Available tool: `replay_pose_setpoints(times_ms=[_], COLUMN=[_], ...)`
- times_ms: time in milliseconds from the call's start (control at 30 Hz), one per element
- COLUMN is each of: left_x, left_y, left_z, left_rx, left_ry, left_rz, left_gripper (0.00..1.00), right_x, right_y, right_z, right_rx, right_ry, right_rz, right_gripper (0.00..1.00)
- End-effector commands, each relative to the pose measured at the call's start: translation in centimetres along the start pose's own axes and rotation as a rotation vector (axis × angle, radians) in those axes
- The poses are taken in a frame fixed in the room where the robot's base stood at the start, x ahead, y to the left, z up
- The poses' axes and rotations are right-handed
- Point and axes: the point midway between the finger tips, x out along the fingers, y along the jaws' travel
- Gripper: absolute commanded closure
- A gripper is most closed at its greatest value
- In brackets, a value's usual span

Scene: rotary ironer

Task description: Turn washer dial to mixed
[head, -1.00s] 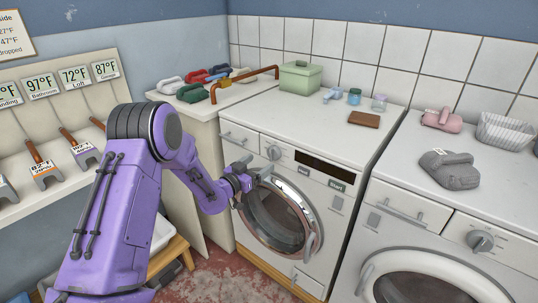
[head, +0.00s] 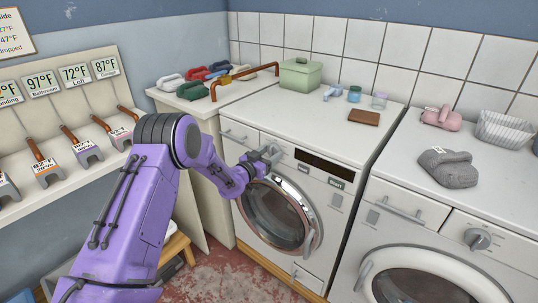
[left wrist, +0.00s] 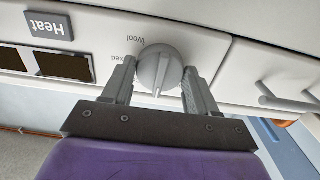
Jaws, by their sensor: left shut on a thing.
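The front-loading washer (head: 345,205) with a round glass door stands in the middle of the head view. Its dial (left wrist: 160,66) is a round grey knob with a raised ridge, clear in the left wrist view. My left gripper (head: 270,155) is at the washer's upper front panel and covers the dial in the head view. In the left wrist view the gripper's fingers (left wrist: 161,75) are on either side of the knob, shut on it. Upside-down lettering "Wool" and a partly hidden "...xed" show beside the knob. My right gripper is not in view.
A dark display (head: 322,166) is right of the dial; a "Heat" button (left wrist: 49,26) shows in the wrist view. A second machine (head: 420,235) with its own knob (head: 479,239) stands at right.

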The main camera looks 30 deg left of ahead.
Motion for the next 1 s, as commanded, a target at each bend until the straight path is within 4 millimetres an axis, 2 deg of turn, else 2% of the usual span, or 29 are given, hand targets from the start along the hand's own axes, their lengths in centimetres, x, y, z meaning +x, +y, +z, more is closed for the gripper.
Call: replay_pose_setpoints(times_ms=[367,1000], left_x=[0.0,0.0], left_y=[0.0,0.1], left_z=[0.3,0.6], left_rx=[0.144,0.737], left_ry=[-0.001,0.0], left_rz=[0.001,0.002], left_gripper=[0.72,0.72], right_x=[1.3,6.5], right_y=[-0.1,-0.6], right_z=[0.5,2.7], right_rx=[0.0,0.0], right_ry=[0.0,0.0], right_rz=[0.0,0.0], right_gripper=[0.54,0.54])
